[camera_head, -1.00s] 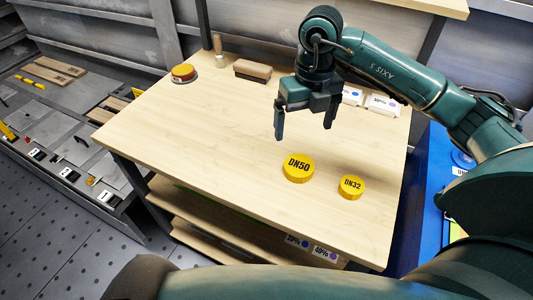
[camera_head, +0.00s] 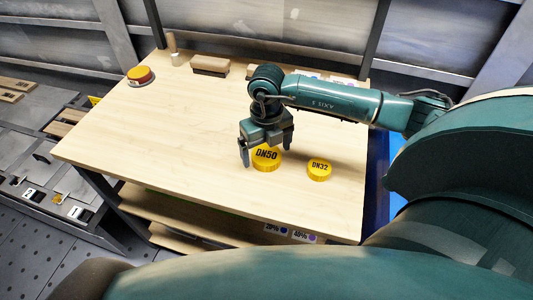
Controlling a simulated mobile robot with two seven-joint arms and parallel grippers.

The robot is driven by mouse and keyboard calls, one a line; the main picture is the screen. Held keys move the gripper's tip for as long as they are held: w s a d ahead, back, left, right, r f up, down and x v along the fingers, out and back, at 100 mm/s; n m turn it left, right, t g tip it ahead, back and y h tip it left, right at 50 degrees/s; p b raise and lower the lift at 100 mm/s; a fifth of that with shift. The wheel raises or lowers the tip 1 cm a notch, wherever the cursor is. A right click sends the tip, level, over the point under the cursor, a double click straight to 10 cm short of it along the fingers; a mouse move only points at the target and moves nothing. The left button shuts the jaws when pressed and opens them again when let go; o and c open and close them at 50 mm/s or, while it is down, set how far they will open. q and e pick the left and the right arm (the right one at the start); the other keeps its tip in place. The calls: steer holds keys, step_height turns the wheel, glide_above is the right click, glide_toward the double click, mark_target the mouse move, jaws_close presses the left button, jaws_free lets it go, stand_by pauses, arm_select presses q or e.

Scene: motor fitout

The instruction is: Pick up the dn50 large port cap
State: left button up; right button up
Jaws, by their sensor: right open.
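The DN50 large port cap (camera_head: 266,164) is a yellow round cap with black "DN50" lettering, lying flat on the wooden table (camera_head: 150,150). My right gripper (camera_head: 265,160) is open and low over it, with one finger left of the cap and the other at its upper right. The gripper body hides the cap's far edge. I cannot tell whether the fingers touch it. A smaller yellow DN32 cap (camera_head: 319,171) lies just to the right. My left gripper is not in view.
White labelled boxes sit partly hidden behind my right arm. The table's left and front areas are clear.

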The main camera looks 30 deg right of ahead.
steer(key=shift+f, duration=0.3)
steer(key=shift+c, duration=0.3)
steer(key=c, duration=1)
steer(key=shift+o, duration=0.2)
steer(key=shift+r, duration=0.1)
